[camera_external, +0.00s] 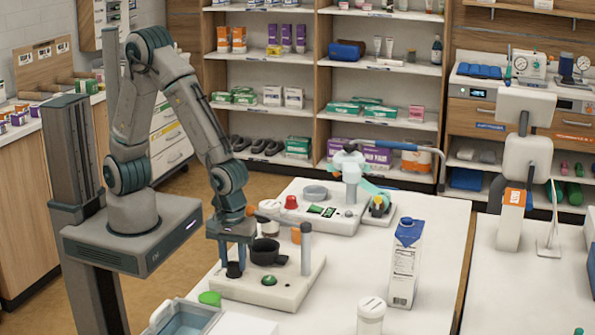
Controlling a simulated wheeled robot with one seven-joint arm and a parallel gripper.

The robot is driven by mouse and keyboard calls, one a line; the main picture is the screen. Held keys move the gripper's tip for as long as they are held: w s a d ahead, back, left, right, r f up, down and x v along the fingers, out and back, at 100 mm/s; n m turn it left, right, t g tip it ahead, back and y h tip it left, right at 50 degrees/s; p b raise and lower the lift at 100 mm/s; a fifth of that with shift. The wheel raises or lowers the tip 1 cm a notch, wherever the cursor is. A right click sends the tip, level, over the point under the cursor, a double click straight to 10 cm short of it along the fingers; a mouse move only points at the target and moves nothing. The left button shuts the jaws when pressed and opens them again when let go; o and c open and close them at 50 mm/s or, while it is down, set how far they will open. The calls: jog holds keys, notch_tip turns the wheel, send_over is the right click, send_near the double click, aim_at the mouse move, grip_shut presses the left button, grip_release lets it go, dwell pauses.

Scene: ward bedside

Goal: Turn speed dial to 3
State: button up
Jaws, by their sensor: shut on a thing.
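A cream-coloured device (285,291) stands near the left edge of the white table. It bears a black cup-like part (265,253), a grey upright post (306,248) and a green button (270,281). A small dark knob, which looks like the speed dial (233,270), sits at its left end. My gripper (236,264) points down over this end and is shut on the dial, with its blue fingers on either side. The dial's markings and pointer are too small to read, so its setting cannot be told.
A white device with a red knob (291,202) stands behind. A carton (405,262) and a white-lidded jar (371,315) stand to the right. Table space right of the carton is clear.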

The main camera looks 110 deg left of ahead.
jog(key=m+b, duration=0.1)
jog(key=m, duration=0.3)
jog(key=shift+w, duration=0.1)
jog(key=m+b, duration=0.2)
jog(key=m, duration=0.3)
jog(key=m+b, duration=0.1)
jog(key=m, duration=0.3)
jog(key=shift+m, duration=0.3)
jog(key=m+b, duration=0.1)
jog(key=m, duration=0.2)
jog(key=shift+m, duration=0.3)
jog(key=m, duration=0.4)
jog(key=shift+m+b, duration=0.3)
jog(key=shift+b, duration=0.05)
jog(key=m, duration=0.3)
jog(key=shift+r+m, duration=0.1)
jog(key=shift+m, duration=0.2)
jog(key=m, duration=0.4)
jog(key=shift+m, duration=0.3)
jog(key=shift+d+m+p, duration=0.1)
jog(key=shift+m+p, duration=0.65)
jog(key=shift+m, duration=1.25)
